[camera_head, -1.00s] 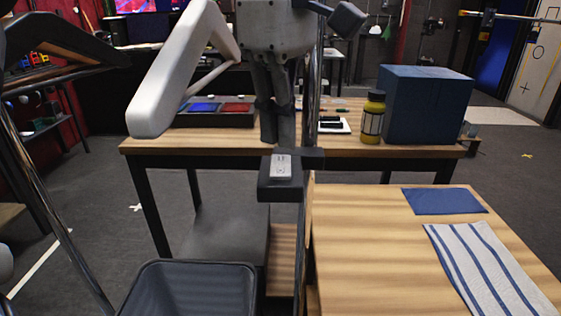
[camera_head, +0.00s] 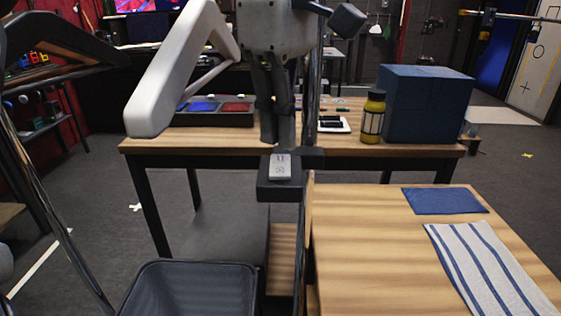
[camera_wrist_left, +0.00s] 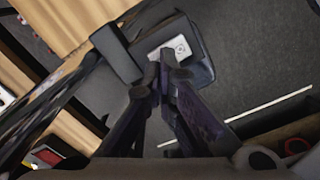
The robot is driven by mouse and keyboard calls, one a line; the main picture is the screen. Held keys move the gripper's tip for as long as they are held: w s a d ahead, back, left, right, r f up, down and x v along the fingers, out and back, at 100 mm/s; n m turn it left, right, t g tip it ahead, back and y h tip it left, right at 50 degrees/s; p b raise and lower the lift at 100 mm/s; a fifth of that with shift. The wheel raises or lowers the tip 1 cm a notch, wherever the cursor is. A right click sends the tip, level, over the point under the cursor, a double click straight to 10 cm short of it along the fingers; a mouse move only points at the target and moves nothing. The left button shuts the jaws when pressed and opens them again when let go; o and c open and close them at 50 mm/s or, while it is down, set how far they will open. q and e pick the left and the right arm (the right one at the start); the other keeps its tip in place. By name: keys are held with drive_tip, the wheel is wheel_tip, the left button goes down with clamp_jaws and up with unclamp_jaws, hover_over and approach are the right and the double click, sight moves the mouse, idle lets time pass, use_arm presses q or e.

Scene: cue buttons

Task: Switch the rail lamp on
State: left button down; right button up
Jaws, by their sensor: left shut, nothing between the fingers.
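A light grey button plate (camera_head: 280,167) with small markings sits on a dark box (camera_head: 279,190) fixed to the upright rail (camera_head: 312,80). In the left wrist view the plate (camera_wrist_left: 178,47) shows a round mark, partly behind my fingertips. My left gripper (camera_head: 278,141) points down just behind or above the plate in the head view, its fingers together and empty. The left wrist view shows the fingertips (camera_wrist_left: 166,58) at the plate's edge; I cannot tell if they touch it. A dark box-shaped head (camera_head: 348,19), possibly the lamp, sits high by the rail; no glow shows. My right gripper is out of view.
A wooden table (camera_head: 225,143) behind holds a blue box (camera_head: 428,105), a yellow bottle (camera_head: 373,117) and a tray with blue and red parts (camera_head: 215,118). A nearer table (camera_head: 365,255) carries a striped cloth (camera_head: 485,268) and a blue cloth (camera_head: 444,201). A dark bin (camera_head: 190,290) stands front left.

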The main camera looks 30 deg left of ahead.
sight(280, 157)
use_arm(q)
drive_tip(key=shift+f, duration=1.25)
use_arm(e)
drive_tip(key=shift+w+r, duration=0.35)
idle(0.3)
use_arm(q)
drive_tip(key=shift+r+p, duration=0.55)
drive_tip(key=shift+r, duration=3)
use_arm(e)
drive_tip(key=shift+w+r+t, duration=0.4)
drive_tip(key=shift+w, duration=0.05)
